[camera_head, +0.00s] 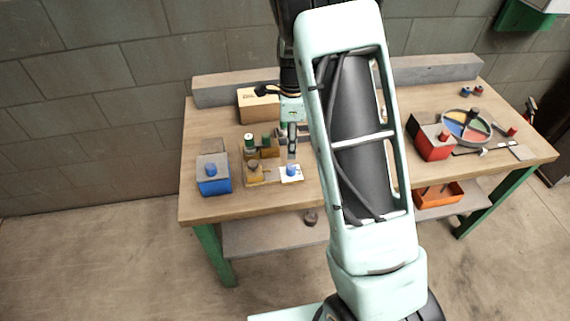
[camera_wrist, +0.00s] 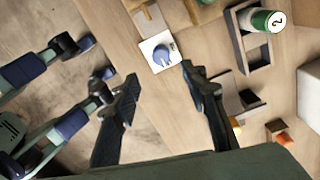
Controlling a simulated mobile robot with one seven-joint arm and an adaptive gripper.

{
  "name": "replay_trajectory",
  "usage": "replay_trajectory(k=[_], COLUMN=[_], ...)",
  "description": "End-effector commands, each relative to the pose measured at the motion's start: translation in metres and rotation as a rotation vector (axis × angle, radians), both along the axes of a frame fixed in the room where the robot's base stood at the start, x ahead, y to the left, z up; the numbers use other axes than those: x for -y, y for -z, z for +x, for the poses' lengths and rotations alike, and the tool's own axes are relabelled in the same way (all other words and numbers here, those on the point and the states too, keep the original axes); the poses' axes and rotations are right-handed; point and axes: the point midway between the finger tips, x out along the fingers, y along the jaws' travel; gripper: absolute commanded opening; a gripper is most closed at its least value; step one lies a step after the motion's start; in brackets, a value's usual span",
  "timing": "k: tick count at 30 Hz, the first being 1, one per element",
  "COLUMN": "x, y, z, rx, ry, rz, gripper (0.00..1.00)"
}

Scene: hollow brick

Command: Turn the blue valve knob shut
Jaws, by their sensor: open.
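A blue knob (camera_head: 291,170) sits on a small white plate near the bench's front edge. In the wrist view the blue knob (camera_wrist: 162,55) on its white plate lies just beyond my fingertips, near the middle of the gap between them. My gripper (camera_wrist: 159,76) is open and empty; its two dark fingers are apart, and I see no contact with the knob. In the head view my gripper (camera_head: 292,145) points down, over or just behind the plate.
Yellowish fittings (camera_head: 254,173) stand close left of the plate. A green-and-white can (camera_wrist: 266,20) stands in a dark holder nearby. A cardboard box (camera_head: 258,106) is behind. A red box (camera_head: 433,142) and a coloured round tray (camera_head: 466,126) stand right. My arm hides the bench's middle.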

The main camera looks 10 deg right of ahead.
Motion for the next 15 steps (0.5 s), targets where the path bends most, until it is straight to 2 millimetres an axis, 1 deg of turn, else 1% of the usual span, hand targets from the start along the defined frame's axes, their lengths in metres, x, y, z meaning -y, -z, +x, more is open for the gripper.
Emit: replay_trajectory(k=[5, 9, 12, 15], x=[0.001, 0.001, 0.001, 0.001], y=[0.029, 0.057, 0.074, 0.087], z=[-0.001, -0.001, -0.001, 0.0], rx=[-0.003, -0.002, -0.002, 0.0], ry=[0.001, 0.003, 0.002, 0.002], rz=[0.0, -0.001, -0.001, -0.001], gripper=[0.4, 0.4, 0.4, 0.4])
